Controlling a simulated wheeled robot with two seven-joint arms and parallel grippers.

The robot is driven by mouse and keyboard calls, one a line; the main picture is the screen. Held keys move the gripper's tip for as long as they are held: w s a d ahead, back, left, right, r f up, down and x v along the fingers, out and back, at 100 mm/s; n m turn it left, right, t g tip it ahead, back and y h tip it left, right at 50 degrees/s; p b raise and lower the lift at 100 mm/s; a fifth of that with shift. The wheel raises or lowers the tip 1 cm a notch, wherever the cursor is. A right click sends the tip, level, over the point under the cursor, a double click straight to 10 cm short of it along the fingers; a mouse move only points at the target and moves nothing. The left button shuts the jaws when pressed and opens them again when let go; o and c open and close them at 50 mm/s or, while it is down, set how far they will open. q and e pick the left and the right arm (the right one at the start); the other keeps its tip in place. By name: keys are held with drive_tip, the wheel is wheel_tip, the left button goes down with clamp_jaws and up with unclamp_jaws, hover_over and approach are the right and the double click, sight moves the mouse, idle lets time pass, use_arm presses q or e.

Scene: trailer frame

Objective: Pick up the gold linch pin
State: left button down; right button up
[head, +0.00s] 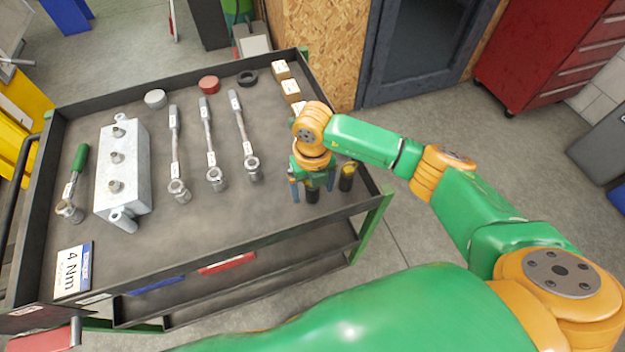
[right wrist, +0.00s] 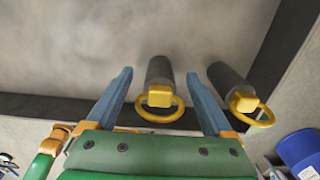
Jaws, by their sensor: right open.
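Two gold linch pins, each with a ring, show in the right wrist view, each at the near end of a dark cylinder. One gold linch pin (right wrist: 160,99) is between the fingers of my right gripper (right wrist: 158,75), which is open with a gap on both sides. The other gold linch pin (right wrist: 243,102) is to the right, outside the fingers. In the head view my right gripper (head: 312,190) is over the tray's right front corner, largely hiding the first cylinder; the second dark cylinder (head: 346,181) stands just right of it. My left gripper is not in view.
The dark cart tray (head: 190,235) has raised rims. Several wrenches (head: 208,140), a metal block (head: 122,170), a green-handled tool (head: 76,175) and a 4 Nm card (head: 73,270) lie on it. Small boxes (head: 281,70) line the right back. The front middle is clear.

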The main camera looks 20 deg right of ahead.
drive_tip(key=shift+w+f, duration=0.15)
drive_tip(key=shift+w, duration=0.05)
drive_tip(key=c, duration=1.3)
